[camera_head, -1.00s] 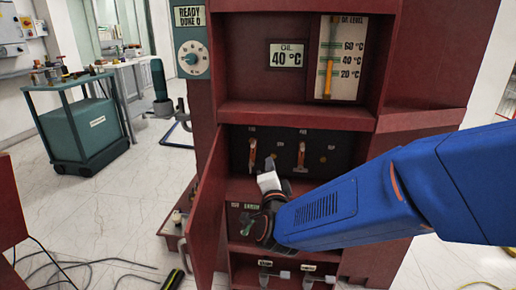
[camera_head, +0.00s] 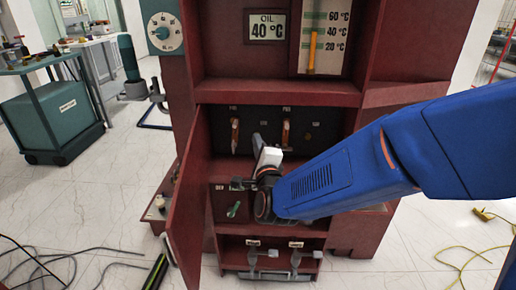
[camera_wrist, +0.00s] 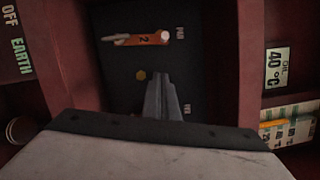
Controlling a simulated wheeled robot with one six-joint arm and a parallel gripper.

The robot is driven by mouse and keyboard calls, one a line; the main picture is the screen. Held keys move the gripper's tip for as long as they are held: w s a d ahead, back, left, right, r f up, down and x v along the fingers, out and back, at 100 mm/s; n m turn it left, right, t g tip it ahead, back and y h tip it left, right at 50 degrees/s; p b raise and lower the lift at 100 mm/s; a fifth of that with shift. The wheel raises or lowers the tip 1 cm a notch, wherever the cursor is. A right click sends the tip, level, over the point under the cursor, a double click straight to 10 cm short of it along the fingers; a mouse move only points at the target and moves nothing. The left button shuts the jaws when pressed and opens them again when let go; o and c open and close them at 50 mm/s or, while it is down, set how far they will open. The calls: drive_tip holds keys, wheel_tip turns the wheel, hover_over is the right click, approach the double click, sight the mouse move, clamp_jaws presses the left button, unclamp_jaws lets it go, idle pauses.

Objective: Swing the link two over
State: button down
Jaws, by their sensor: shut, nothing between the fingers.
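The dark link panel (camera_head: 265,130) is set back in the red cabinet. Two copper-orange links stand upright on it in the head view, a left link (camera_head: 235,135) and a right link (camera_head: 286,133). The wrist view shows a link marked 2 (camera_wrist: 145,39), lying sideways because that view is turned. A brass hexagonal stud (camera_wrist: 141,75) is beside it. My gripper (camera_head: 257,140) is shut and empty, between the two links as the head view shows it. In the wrist view my gripper (camera_wrist: 159,80) points at the panel, apart from the link; contact with the panel cannot be told.
The open cabinet door (camera_head: 190,195) stands left of my gripper. A shelf edge (camera_head: 275,92) runs above the panel. Below is a compartment with a green handle (camera_head: 234,209), then T-handles (camera_head: 296,254). Cables (camera_head: 65,262) lie on the floor, and a green cart (camera_head: 50,115) stands left.

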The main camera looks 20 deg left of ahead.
sight(236, 126)
drive_tip(key=w+a+r, duration=0.1)
drive_tip(key=w+a, duration=0.2)
drive_tip(key=a, duration=0.2)
drive_tip(key=shift+a+r, duration=0.2)
drive_tip(key=shift+a, duration=0.2)
drive_tip(key=shift+s+a+r, duration=0.1)
drive_tip(key=shift+a+r, duration=0.15)
drive_tip(key=shift+a, duration=0.25)
drive_tip(key=shift+s+a+r, duration=0.1)
drive_tip(key=shift+a+r, duration=0.1)
drive_tip(key=shift+a, duration=0.25)
